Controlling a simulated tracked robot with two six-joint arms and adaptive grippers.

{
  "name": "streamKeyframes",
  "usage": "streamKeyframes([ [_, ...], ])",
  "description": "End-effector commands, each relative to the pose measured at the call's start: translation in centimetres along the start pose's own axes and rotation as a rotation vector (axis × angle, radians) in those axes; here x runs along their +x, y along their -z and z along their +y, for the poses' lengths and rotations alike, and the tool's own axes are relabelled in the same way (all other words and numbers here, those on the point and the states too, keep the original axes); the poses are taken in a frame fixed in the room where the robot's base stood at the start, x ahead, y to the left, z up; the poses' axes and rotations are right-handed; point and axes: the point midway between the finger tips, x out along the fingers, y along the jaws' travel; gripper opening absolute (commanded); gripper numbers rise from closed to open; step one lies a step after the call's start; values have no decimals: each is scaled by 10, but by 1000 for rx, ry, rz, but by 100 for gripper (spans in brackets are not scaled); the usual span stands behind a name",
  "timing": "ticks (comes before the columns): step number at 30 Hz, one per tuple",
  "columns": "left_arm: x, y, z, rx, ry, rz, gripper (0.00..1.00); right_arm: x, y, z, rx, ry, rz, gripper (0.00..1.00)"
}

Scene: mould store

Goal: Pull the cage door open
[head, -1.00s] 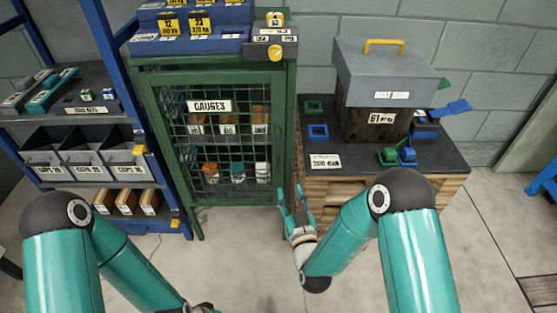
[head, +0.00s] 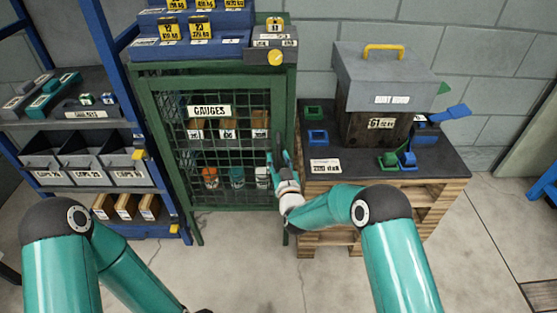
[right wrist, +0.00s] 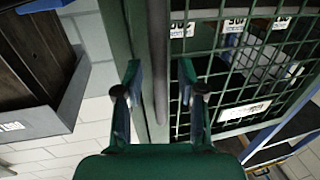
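The green cage (head: 292,100) stands between the blue rack and the pallet. Its mesh door (head: 215,205), labelled GAUGES, looks closed in its frame. My right gripper (head: 277,160) is at the right edge of the door. In the right wrist view its two fingers (right wrist: 160,75) are apart, with a grey upright bar, the door handle (right wrist: 160,40), in the gap between them. A space shows on each side of the bar. The door mesh (right wrist: 235,75) fills the right of that view.
A blue shelving rack (head: 150,232) with bins stands close to the cage's left. A pallet stack with a dark top (head: 440,165) holds a grey-lidded box (head: 385,75) right of the cage. Blue weight trays sit on the cage. The floor in front is clear.

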Motion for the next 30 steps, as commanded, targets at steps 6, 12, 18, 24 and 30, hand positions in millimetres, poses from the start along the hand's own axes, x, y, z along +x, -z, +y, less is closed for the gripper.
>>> streamKeyframes([
  [6,0,0,0,0,0,0,72,3,0,0,0,0,0,39],
  [12,0,0,0,0,0,0,72,2,0,0,0,0,0,24],
  [18,0,0,0,0,0,0,72,2,0,0,0,0,0,0],
  [24,0,0,0,0,0,0,72,2,0,0,0,0,0,0],
  [30,1,0,0,0,0,0,72,2,0,-3,0,-1,1,0],
])
